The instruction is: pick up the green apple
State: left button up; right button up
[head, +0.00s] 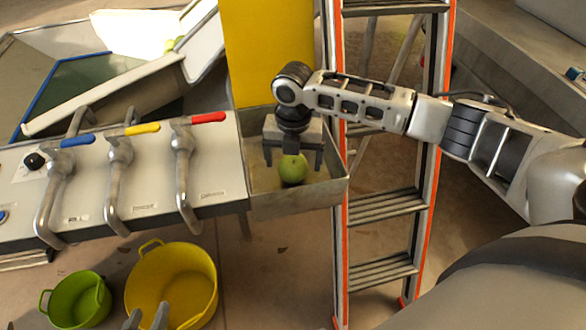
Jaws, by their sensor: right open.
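The green apple (293,173) lies in the metal tray (300,203) at the right end of the lever panel. My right gripper (293,158) points down over the apple from behind, its two fingers apart. One finger is to the left of the apple and one to the right; I cannot tell whether either touches it. The gripper partly hides the apple's top. Two grey fingertips, likely my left gripper (148,318), show at the bottom edge in front of the yellow tub; the rest is cut off.
A panel (218,170) with blue, yellow and red levers stands left of the tray. A yellow tub (142,285) and a green tub (73,302) are below. A ladder (385,208) stands just right of the tray, and a yellow panel (268,50) rises behind it.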

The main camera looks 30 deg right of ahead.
aim_at(293, 160)
notch_tip(293, 160, down, 3)
jog(key=shift+f, duration=0.15)
jog(key=c, duration=1.1)
jog(key=shift+r, duration=0.2)
